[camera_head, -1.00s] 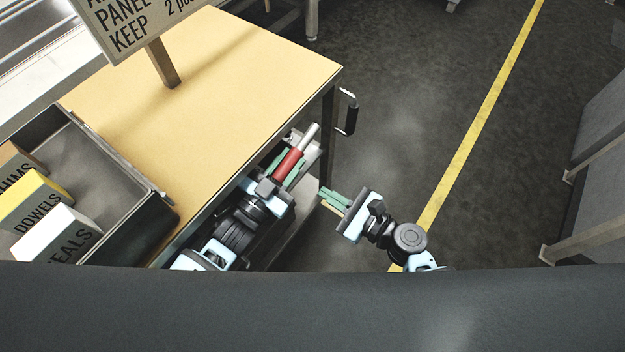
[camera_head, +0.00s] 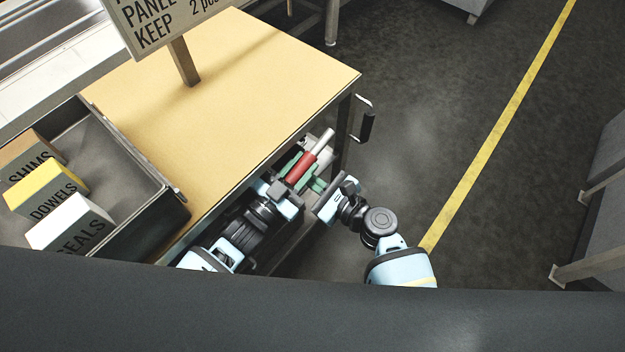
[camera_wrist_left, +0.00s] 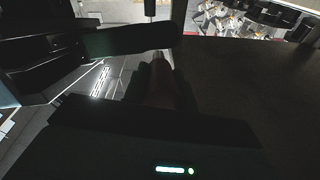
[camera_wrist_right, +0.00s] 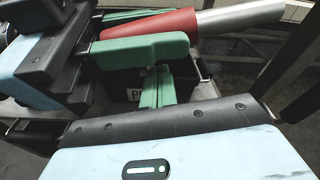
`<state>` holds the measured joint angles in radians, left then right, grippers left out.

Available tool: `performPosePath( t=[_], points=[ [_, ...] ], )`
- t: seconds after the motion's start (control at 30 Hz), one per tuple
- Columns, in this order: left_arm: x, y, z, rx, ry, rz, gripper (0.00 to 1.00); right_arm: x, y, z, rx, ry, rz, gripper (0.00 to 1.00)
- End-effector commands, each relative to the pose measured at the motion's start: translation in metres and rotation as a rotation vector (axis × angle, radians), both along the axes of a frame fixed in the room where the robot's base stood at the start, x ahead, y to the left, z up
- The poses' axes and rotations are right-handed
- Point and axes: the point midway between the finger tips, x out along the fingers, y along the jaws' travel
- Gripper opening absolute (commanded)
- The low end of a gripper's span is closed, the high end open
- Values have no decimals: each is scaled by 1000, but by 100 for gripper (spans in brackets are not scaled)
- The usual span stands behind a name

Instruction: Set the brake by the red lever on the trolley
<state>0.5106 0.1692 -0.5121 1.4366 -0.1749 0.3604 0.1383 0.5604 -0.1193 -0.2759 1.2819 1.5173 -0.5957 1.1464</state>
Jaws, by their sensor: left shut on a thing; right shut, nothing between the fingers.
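The red lever (camera_head: 301,166) has a red grip and a bare metal end, and sits at the trolley's (camera_head: 260,75) side, below the tabletop edge. My left gripper (camera_head: 294,171) is shut on the lever's red grip. My right gripper (camera_head: 317,184) is shut and empty, close beside the lever on its right. The right wrist view shows the lever's red grip (camera_wrist_right: 160,24) beyond a green finger of my left gripper (camera_wrist_right: 140,50). The left wrist view is very dark, and the grip there is hard to make out.
A grey bin (camera_head: 150,222) with boxes of shims, dowels and seals stands on the tabletop's left. A sign (camera_head: 165,15) stands on a post behind it. A black handle (camera_head: 367,125) juts from the trolley's right end. Open floor with a yellow line lies to the right.

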Motion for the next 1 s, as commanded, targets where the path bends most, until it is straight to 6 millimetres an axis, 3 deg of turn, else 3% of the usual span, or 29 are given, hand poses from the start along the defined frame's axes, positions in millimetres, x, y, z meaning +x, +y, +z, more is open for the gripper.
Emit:
performPosePath(
  t=[0.3, 0.77, 1.0],
  points=[
    [0, 0, 0, 1, 1, 0, 0, -6, 0, 16, -1, 0, 0, 0],
    [0, 0, 0, 0, 0, 0, 0, -7, 0, 20, -1, 0, 0, 0],
    [0, 0, -1, 4, 2, 2, 0, -11, 3, 35, 4, -6, 2, 0]
  ],
)
